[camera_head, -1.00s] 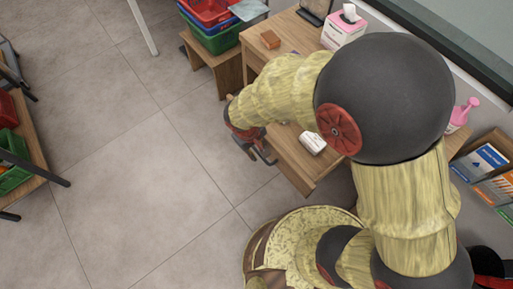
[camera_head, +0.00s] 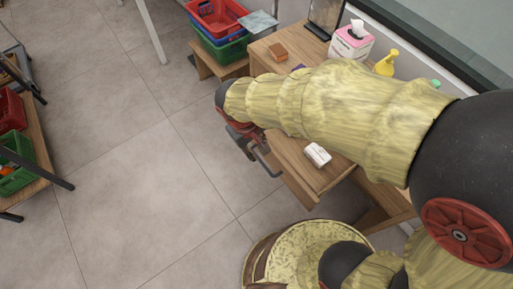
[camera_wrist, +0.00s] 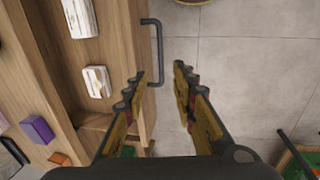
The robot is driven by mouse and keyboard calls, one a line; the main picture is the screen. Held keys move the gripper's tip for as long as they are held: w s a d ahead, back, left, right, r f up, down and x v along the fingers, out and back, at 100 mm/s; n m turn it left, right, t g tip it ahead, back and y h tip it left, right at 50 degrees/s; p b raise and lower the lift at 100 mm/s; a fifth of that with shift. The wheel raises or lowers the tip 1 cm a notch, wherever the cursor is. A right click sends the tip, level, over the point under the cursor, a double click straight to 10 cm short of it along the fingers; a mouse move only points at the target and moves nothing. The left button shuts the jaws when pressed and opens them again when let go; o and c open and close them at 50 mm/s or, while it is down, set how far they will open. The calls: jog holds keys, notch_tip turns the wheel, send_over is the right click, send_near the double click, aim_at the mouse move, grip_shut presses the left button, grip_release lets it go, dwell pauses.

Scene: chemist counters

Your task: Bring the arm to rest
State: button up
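My gripper (camera_wrist: 161,75) is open, with nothing held between its two fingers in the wrist view. Its fingertips lie to either side of the lower part of a dark drawer handle (camera_wrist: 158,50) in the picture; I cannot tell the depth between them. In the head view my arm stretches left across the desk, and my gripper (camera_head: 250,143) is partly hidden beside the same handle (camera_head: 264,162). The open drawer (camera_head: 295,180) holds a white box (camera_head: 317,154). In the wrist view two white boxes (camera_wrist: 97,81) (camera_wrist: 79,18) show.
The wooden desk carries a tissue box (camera_head: 351,43), an orange box (camera_head: 278,52) and a yellow bottle (camera_head: 386,63). A purple box (camera_wrist: 38,129) shows in the wrist view. Stacked baskets (camera_head: 222,45) stand behind; a shelf (camera_head: 42,160) is at left. Open floor (camera_head: 120,150) lies between.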

dwell(0.4)
jog(key=s+d+r+m+t+y, duration=0.1)
jog(key=s+d+r+m+t, duration=0.1)
jog(key=d+r, duration=0.7)
jog(key=s+d+r+m+t, duration=0.2)
jog(key=s+d+r+m, duration=0.3)
jog(key=d+r, duration=0.5)
jog(key=shift+s+y, duration=0.4)
